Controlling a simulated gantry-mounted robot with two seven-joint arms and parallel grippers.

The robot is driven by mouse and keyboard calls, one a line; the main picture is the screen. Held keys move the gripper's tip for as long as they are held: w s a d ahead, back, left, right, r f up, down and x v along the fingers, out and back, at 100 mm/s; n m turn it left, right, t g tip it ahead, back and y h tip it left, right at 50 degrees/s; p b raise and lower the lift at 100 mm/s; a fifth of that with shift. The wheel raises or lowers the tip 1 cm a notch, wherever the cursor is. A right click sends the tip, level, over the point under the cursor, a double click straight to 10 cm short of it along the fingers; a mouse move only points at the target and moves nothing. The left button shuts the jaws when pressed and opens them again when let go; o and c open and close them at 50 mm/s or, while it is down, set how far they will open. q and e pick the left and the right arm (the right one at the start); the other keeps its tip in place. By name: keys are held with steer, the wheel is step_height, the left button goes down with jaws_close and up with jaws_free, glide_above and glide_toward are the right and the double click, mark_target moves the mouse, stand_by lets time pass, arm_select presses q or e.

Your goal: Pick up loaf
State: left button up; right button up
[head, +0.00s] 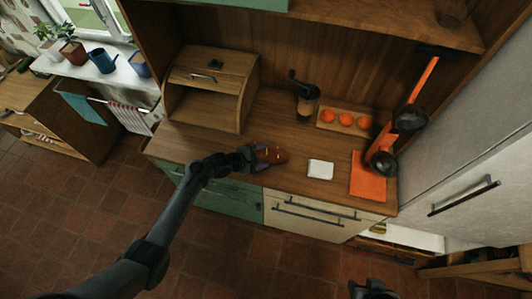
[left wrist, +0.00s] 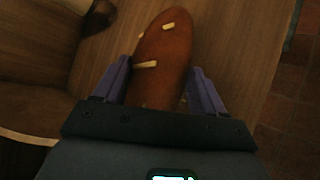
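The loaf (head: 271,154) is brown and oblong with pale score marks. It lies at the front of the wooden counter. My left gripper (head: 256,157) reaches it from the left. In the left wrist view the loaf (left wrist: 162,60) lies lengthwise between the two purple fingers of my left gripper (left wrist: 161,78). The fingers stand wide apart, one on each side of it. A thin gap seems to show at the left finger; contact at the right finger is unclear. My right gripper (head: 371,289) shows only partly at the bottom edge, away from the loaf.
A wooden bread box (head: 212,90) stands behind on the left. A grinder (head: 306,100), a board with orange fruits (head: 345,121), a white cloth (head: 320,169) and an orange mat (head: 368,176) are to the right. Bare counter lies behind the loaf.

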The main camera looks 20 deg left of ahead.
arm_select(q)
steer(key=c, duration=0.7)
steer(key=shift+r, duration=0.1)
steer(key=shift+c, duration=0.6)
